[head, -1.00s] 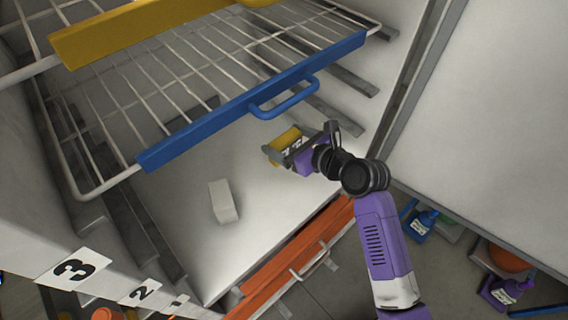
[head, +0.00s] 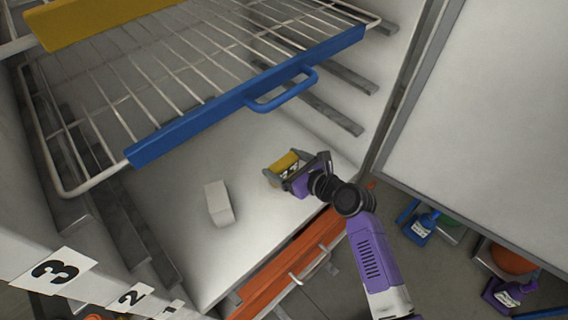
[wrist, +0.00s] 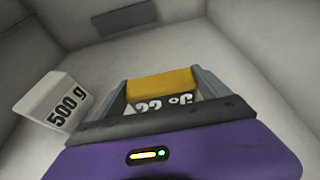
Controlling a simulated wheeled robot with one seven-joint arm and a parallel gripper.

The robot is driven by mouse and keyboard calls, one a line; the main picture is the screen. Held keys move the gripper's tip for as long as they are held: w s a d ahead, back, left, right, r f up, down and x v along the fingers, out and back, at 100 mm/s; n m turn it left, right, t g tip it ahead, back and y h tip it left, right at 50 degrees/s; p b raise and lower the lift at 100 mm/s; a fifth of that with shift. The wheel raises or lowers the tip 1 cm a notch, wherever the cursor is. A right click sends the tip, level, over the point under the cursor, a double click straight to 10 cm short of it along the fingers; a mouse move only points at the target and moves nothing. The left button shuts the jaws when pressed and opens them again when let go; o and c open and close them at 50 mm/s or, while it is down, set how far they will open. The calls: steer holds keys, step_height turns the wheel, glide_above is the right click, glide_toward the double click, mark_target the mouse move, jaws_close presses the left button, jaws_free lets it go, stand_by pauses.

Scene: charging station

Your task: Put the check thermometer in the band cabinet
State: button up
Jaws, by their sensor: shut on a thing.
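In the wrist view my gripper (wrist: 165,90) points into the cabinet. I cannot tell whether the thermometer touches the floor.
A white block (head: 219,203) marked 500 g stands on the cabinet floor to the left. A wire rack with a blue front bar (head: 220,116) and handle hangs above. An orange drawer front (head: 290,266) lies below. The open door (head: 480,130) is at right. Free floor surrounds the thermometer.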

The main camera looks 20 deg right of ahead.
steer(key=o, duration=1.3)
steer(key=shift+f, duration=0.15)
steer(key=shift+s+r, duration=0.2)
steer(key=v, duration=1.1)
steer(key=shift+s+d+r+p, duration=0.1)
steer(key=shift+s+r+p, duration=0.05)
steer(key=shift+s+p, duration=0.2)
